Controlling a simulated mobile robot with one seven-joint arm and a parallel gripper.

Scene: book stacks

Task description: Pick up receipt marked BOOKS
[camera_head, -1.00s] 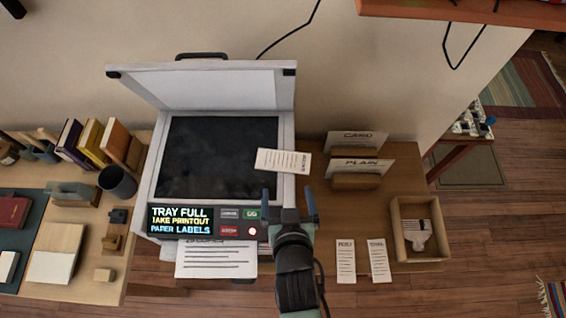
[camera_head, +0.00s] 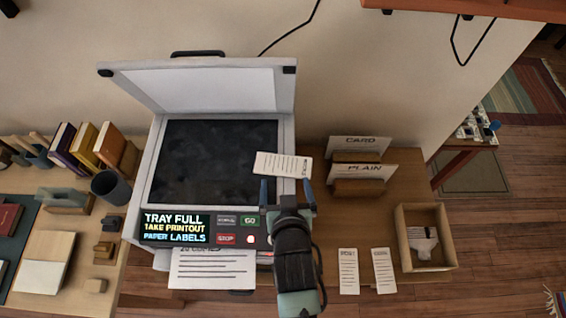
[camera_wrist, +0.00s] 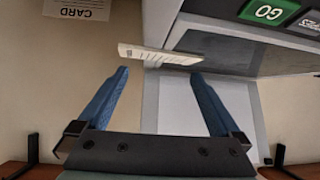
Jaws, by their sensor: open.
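A small white receipt (camera_head: 283,165) with printed lines lies across the right edge of the copier's glass (camera_head: 215,160). Its heading is at its right end and is too small to read. In the wrist view the receipt (camera_wrist: 160,54) appears nearly edge-on, just beyond the fingertips. My gripper (camera_head: 286,184) is open and empty, its blue fingers just on the near side of the receipt. In the wrist view my gripper (camera_wrist: 159,75) has its fingers spread wide. Two other slips, one (camera_head: 348,271) apparently headed POST and another (camera_head: 384,270) hard to read, lie on the table at right.
The copier's lid (camera_head: 200,90) stands open behind the glass. Its panel (camera_head: 175,228) reads TRAY FULL, TAKE PRINTOUT, PAPER LABELS. A printed sheet (camera_head: 212,270) sticks out in front. CARD (camera_head: 360,144) and PLAIN (camera_head: 357,173) holders and a wooden box (camera_head: 425,262) stand at right.

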